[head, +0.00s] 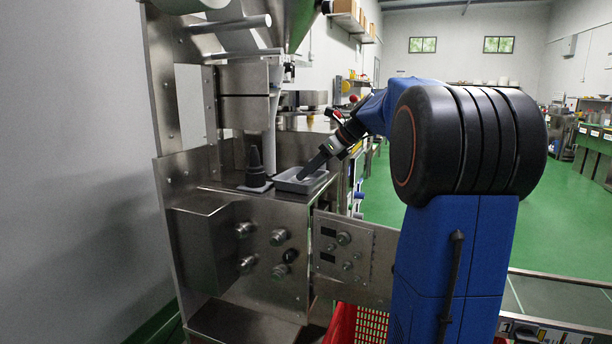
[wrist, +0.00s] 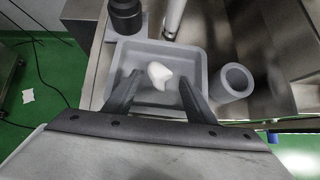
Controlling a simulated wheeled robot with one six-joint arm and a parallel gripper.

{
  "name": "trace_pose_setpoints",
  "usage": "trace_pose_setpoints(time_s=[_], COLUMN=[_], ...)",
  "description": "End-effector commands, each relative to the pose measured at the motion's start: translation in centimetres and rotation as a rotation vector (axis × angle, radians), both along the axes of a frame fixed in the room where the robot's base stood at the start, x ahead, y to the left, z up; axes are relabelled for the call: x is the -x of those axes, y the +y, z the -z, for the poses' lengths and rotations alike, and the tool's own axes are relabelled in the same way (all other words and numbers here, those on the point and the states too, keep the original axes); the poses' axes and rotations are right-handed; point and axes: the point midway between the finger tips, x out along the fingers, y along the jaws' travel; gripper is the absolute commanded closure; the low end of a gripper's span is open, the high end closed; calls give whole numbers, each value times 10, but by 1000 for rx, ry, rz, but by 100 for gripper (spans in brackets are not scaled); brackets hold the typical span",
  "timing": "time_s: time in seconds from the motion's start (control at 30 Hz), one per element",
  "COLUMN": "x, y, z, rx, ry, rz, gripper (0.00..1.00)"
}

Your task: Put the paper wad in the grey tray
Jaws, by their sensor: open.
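The white paper wad (wrist: 159,75) shows in the wrist view within the outline of the grey tray (wrist: 200,58), and appears to lie on its floor. The tray also shows in the head view on the steel machine's top (head: 290,187). My gripper (wrist: 160,92) is open, with its two dark fingers apart on either side of the wad and reaching into the tray. In the head view my gripper (head: 304,176) points down into the tray from the upper right. The wad cannot be made out in the head view.
A black fitting on a square base (head: 255,172) stands just left of the tray; it is at the upper left in the wrist view (wrist: 127,18). A grey round cup (wrist: 232,82) stands right of the tray there. A red crate (head: 360,325) is below.

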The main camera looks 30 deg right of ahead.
Motion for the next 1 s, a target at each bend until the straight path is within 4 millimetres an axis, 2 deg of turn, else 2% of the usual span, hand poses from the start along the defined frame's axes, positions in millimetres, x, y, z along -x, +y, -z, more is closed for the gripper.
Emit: trace_pose_setpoints(time_s=[0.3, 0.5, 0.87, 0.97, 1.0], x=[37, 52, 58, 62, 65], y=[-25, -34, -36, -26, -16], z=[-44, -61, -68, -64, -62], rx=[2, 0, 2, 33, 59], ry=[-1, 0, 0, -4, -9], rz=[2, 1, -2, -34, -63], gripper=[50, 50, 50, 50, 50])
